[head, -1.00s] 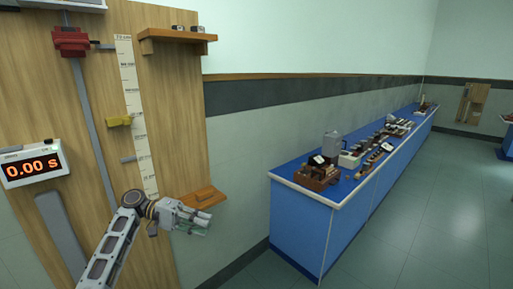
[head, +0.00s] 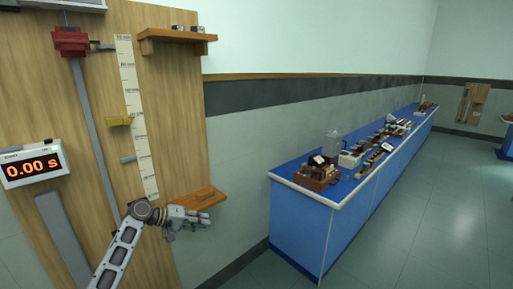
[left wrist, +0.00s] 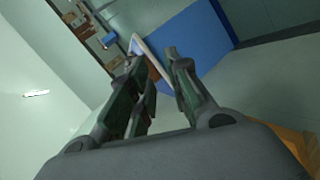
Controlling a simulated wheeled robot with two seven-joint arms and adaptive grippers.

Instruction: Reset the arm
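My left arm (head: 125,252) comes up from the bottom left in the head view. Its left gripper (head: 207,217) is in front of the lower part of the wooden board, just below the lower wooden shelf, pointing right. In the left wrist view the left gripper's fingers (left wrist: 158,75) stand apart with nothing between them. The blue bench shows beyond the fingertips. My right gripper is in neither view.
A timer (head: 33,164) reads 0.00 s. A blue bench (head: 305,220) holds several instruments. Floor at right is clear.

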